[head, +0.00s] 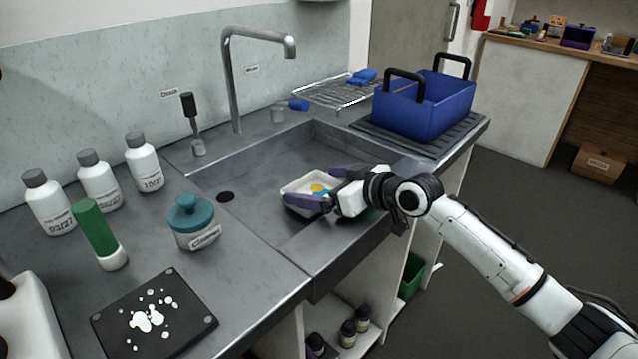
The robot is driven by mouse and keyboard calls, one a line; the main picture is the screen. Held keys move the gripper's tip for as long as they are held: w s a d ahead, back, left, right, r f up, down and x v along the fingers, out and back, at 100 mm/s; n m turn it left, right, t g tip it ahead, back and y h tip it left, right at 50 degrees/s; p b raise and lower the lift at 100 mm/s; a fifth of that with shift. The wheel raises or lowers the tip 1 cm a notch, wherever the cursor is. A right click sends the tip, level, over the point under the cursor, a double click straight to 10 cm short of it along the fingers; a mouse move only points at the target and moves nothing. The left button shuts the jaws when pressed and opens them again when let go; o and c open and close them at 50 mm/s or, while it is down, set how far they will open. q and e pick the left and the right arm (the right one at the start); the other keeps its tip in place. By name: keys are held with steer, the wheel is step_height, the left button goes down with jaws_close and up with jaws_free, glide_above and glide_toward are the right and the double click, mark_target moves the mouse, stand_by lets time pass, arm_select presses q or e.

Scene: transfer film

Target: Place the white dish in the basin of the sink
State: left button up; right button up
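The white dish (296,187) is in the sink basin (262,180), toward its front right; it is a shallow tray with yellow and blue patches inside. My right gripper (320,187) reaches in from the right, its two dark purple fingers spread wide apart. One finger lies along the dish's near side and the other is by its far right corner. The near finger and the hand hide part of the dish. I cannot tell whether the fingers touch it. It appears to sit low in the basin. My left gripper is not in view.
A tall faucet (232,85) rises behind the basin. A blue crate (425,108) stands on a ribbed drainboard at right, beside a wire rack (328,93). White bottles (98,182), a teal-lidded jar (192,225) and a black plate (152,318) occupy the left counter.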

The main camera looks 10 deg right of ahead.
steer(key=shift+r, duration=0.15)
steer(key=shift+r, duration=0.3)
steer(key=shift+s+d+r+p, duration=0.1)
steer(key=shift+s+r+p, duration=0.05)
steer(key=shift+r+p, duration=0.2)
steer(key=v, duration=1.1)
steer(key=shift+f, duration=0.15)
steer(key=shift+s+d+r, duration=0.1)
steer(key=shift+s+r, duration=0.1)
steer(key=shift+s, duration=0.1)
